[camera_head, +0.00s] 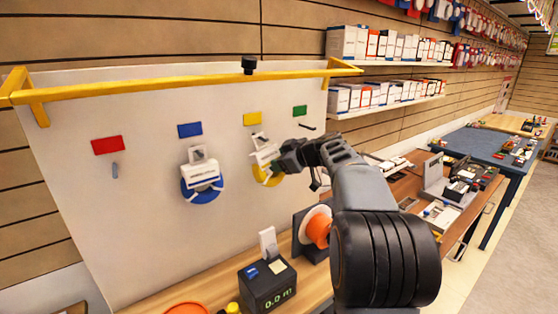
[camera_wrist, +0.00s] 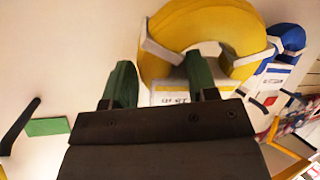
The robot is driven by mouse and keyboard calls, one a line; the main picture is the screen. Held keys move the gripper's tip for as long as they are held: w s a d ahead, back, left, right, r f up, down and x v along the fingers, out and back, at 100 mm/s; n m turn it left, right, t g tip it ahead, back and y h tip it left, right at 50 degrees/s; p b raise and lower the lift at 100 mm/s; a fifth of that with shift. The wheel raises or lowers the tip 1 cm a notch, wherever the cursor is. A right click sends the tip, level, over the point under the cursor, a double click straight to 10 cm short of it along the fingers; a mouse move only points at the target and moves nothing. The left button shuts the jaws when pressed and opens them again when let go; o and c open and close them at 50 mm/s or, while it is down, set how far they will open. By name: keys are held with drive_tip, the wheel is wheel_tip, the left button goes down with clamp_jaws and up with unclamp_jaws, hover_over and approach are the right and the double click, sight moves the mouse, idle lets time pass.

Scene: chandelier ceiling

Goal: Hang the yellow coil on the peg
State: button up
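The yellow coil (camera_head: 267,176) with its white card is at the white board, below the yellow label (camera_head: 252,119), and looks slightly tilted. The peg under that label is hidden, so I cannot tell whether the card's hanger is around it. In the wrist view the yellow coil (camera_wrist: 245,35) fills the upper middle, with its white card (camera_wrist: 170,92) between my fingers. My gripper (camera_head: 285,155) is just right of the card. In the wrist view its green fingertips (camera_wrist: 160,80) are apart, with a gap beside the card.
A blue coil (camera_head: 203,190) hangs under the blue label (camera_head: 190,130). Bare pegs show below the red label (camera_head: 108,145) and the green label (camera_head: 300,111). A yellow rail (camera_head: 180,82) runs above. A black counter box (camera_head: 268,288) and orange spool (camera_head: 318,228) stand below.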

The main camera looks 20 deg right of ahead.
drive_tip(key=shift+o, duration=1.4)
drive_tip(key=b+v, duration=0.3)
drive_tip(key=v, duration=1.1)
drive_tip(key=s+a+f+m+g+h, duration=0.1)
drive_tip(key=s+f+m+g+h, duration=0.25)
drive_tip(key=f+m, duration=0.95)
drive_tip(key=s+a+f+n+g+h, duration=0.1)
drive_tip(key=s+a+f+n+g, duration=0.1)
drive_tip(key=s+a+f, duration=0.4)
drive_tip(key=s+a+f+n+g+h+p, duration=0.1)
drive_tip(key=s+a+f+n+g, duration=0.1)
drive_tip(key=s+a+f, duration=0.5)
drive_tip(key=shift+a+f+g, duration=0.2)
drive_tip(key=shift+a+g, duration=0.15)
drive_tip(key=shift+a, duration=2.2)
